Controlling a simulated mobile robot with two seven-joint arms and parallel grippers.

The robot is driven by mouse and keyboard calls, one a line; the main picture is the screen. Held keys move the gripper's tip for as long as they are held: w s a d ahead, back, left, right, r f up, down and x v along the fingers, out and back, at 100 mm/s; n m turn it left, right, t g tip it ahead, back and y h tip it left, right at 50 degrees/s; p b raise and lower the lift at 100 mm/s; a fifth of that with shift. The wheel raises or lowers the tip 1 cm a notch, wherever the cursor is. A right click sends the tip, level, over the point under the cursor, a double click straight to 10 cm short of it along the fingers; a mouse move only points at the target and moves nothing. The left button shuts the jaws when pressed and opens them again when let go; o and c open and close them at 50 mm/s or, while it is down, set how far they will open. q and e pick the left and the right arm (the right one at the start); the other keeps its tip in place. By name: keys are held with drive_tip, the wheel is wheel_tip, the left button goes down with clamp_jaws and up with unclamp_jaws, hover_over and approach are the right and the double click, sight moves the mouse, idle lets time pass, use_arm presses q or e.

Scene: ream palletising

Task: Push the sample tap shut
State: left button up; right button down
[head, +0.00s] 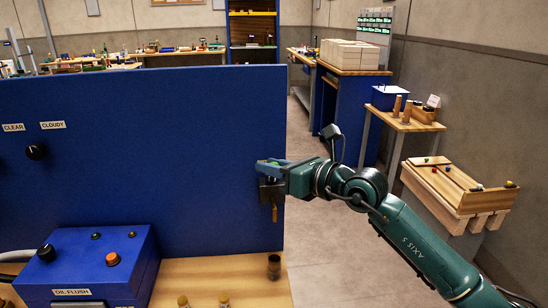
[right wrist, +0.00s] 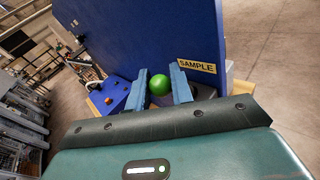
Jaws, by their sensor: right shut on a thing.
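The sample tap (head: 266,191) is a dark block with a brass spout pointing down, on the right end of the blue panel (head: 180,140). In the right wrist view its green ball knob (right wrist: 159,85) sits between the fingers, beside the yellow SAMPLE label (right wrist: 197,67). My right gripper (head: 268,167) reaches in from the right, just above the tap body, and is shut on the green knob; it also shows in the right wrist view (right wrist: 159,82). In the head view the fingers largely hide the knob. My left gripper is not in view.
A blue OIL FLUSH box (head: 90,262) with knobs and an orange button stands on the wooden bench (head: 215,285) in front of the panel. A dark cup (head: 274,266) stands below the tap, with two small bottles nearby. The floor right of the panel is open.

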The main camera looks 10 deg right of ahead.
drive_tip(key=shift+w+r+m+g+p, duration=0.3)
drive_tip(key=shift+r+p, duration=0.3)
drive_tip(key=shift+p, duration=0.1)
drive_tip(key=shift+w+r+h+p, duration=0.2)
drive_tip(key=shift+h+p, duration=0.1)
drive_tip(key=shift+p, duration=0.35)
drive_tip(key=shift+w+m+g+p, duration=0.2)
drive_tip(key=shift+m+g+p, duration=0.25)
drive_tip(key=shift+p, duration=0.2)
drive_tip(key=shift+w+f+m+g+h+p, duration=0.15)
drive_tip(key=shift+w+m+g+h+p, duration=0.15)
drive_tip(key=shift+p, duration=0.3)
drive_tip(key=shift+w+f, duration=0.1)
drive_tip(key=shift+f, duration=0.05)
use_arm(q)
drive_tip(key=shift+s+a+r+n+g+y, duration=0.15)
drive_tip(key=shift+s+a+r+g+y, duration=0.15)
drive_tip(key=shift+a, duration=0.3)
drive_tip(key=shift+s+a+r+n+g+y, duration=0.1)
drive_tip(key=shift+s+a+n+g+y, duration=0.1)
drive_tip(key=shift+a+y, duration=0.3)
use_arm(e)
drive_tip(key=c, duration=1.3)
unclamp_jaws()
drive_tip(key=shift+o, duration=0.2)
